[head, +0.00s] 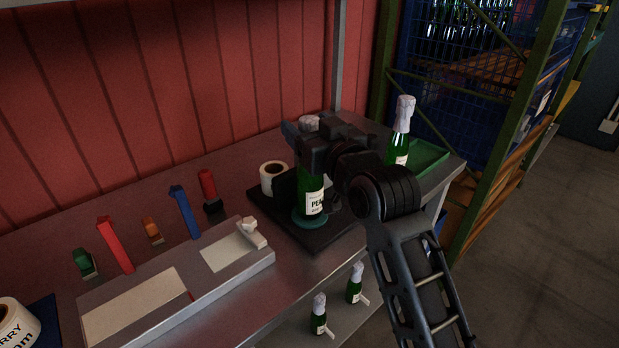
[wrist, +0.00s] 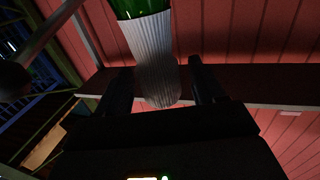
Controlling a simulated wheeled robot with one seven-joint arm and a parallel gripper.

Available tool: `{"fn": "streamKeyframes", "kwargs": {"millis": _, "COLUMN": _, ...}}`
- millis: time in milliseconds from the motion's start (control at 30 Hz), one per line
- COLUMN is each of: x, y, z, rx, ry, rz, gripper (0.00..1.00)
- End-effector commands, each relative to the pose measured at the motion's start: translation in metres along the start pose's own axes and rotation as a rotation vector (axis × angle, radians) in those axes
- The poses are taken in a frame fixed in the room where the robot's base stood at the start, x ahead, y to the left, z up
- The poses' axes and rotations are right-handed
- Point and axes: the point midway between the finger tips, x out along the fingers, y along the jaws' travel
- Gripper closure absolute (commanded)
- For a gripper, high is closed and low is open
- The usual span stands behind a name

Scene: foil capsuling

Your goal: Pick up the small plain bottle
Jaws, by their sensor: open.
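A green bottle (head: 312,198) with a white label and white foil top stands upright on a round teal base on a black stand. My gripper (head: 301,132) is at its neck, open. In the wrist view the pleated white foil (wrist: 156,65) sits between my two spread fingers (wrist: 162,72), with a gap visible at the right finger; contact at the left finger is unclear. Two small green bottles with white tops and tags, a left one (head: 318,316) and a right one (head: 355,285), stand lower down, beyond the bench's front edge.
A green tray (head: 430,157) lies at the bench's right end. Several coloured tools, including a red one (head: 115,246), and a grey fixture (head: 255,262) occupy the left. A red wall (head: 150,90) closes the back.

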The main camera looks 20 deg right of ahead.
Motion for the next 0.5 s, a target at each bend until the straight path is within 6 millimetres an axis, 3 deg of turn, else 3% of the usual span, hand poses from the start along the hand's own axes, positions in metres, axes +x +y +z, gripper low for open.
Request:
{"fn": "streamKeyframes", "kwargs": {"millis": 67, "x": -0.0002, "y": -0.0001, "z": 0.0001, "rx": 0.000, "ry": 0.000, "rz": 0.000, "gripper": 0.37}}
{"fn": "streamKeyframes", "kwargs": {"millis": 500, "x": -0.0004, "y": -0.0001, "z": 0.0001, "rx": 0.000, "ry": 0.000, "rz": 0.000, "gripper": 0.79}}
